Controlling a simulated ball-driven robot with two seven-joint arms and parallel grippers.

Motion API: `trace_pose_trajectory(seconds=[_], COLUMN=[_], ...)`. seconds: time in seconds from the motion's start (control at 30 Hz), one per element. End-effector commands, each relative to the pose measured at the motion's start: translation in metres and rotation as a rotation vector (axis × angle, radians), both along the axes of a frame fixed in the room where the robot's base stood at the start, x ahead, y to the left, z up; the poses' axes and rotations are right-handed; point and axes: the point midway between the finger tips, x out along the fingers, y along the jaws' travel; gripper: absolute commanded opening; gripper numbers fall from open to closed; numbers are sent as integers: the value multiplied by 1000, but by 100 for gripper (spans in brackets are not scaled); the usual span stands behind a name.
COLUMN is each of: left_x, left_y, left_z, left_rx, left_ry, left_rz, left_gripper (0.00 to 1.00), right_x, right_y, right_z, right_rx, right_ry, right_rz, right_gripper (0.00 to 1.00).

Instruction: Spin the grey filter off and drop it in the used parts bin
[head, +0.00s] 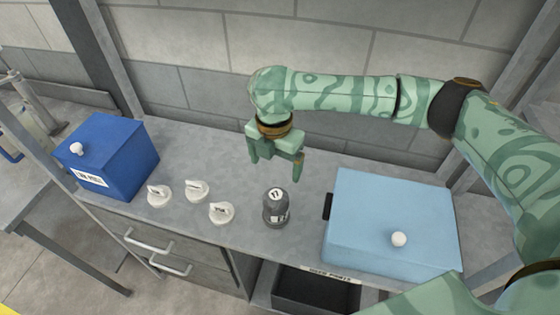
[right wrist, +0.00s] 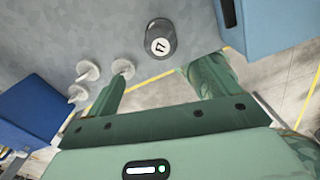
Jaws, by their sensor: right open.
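The grey filter (head: 275,208) stands upright on the grey bench top, a dark cylinder with a white round label marked 17 on top. It also shows in the right wrist view (right wrist: 160,40), ahead of the fingers. My right gripper (head: 278,162) is open and empty, above and behind the filter, apart from it. Its two fingers also show in the right wrist view (right wrist: 160,85). The used parts bin (head: 315,292) is a dark open box below the bench's front edge, under a label strip reading USED PARTS. My left gripper is not in view.
Three white labelled caps (head: 196,190) sit left of the filter. A dark blue box (head: 112,158) with a white knob stands at the left. A light blue box (head: 375,215) with a white knob stands close on the right. A block wall is behind.

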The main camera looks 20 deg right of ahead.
Motion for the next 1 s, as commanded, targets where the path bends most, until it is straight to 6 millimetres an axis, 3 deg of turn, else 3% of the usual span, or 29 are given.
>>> trace_pose_trajectory(seconds=[0.23,0.7,1.0], left_x=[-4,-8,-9], left_y=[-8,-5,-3], left_z=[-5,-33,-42], left_rx=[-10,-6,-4], left_ry=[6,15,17], left_rz=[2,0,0], left_gripper=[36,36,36], right_x=[0,-1,0], right_y=[0,0,0], right_z=[-17,-124,-160], right_rx=[1,1,1], right_ry=[2,0,-2], right_rz=[-76,-74,-73], right_gripper=[87,87,87])
